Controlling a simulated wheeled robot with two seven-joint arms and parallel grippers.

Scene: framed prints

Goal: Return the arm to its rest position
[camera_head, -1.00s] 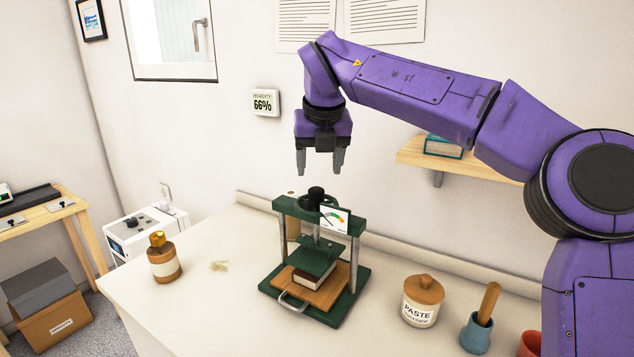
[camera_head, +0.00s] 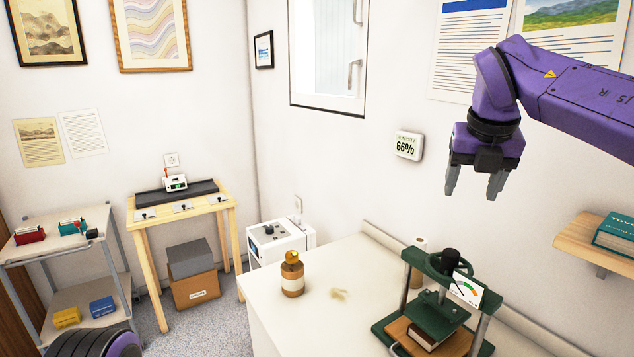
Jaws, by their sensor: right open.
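My right gripper (camera_head: 473,184) is at the end of the purple arm that comes in from the right. It hangs above and apart from the green press, its two dark fingers pointing down, open and empty. The green press (camera_head: 398,327) stands on the white counter with a dark knob on top and a dial at its side. A book (camera_head: 425,337) lies on a wooden board under its plate. My left gripper is not in view; only a purple and dark round part of my own body shows at the bottom left.
An amber bottle (camera_head: 292,275) stands on the white counter (camera_head: 285,325). A wall shelf (camera_head: 580,240) with a teal book (camera_head: 616,233) is at the right. A wooden table (camera_head: 187,205) and a grey rack (camera_head: 60,246) stand at the left. Air around the gripper is clear.

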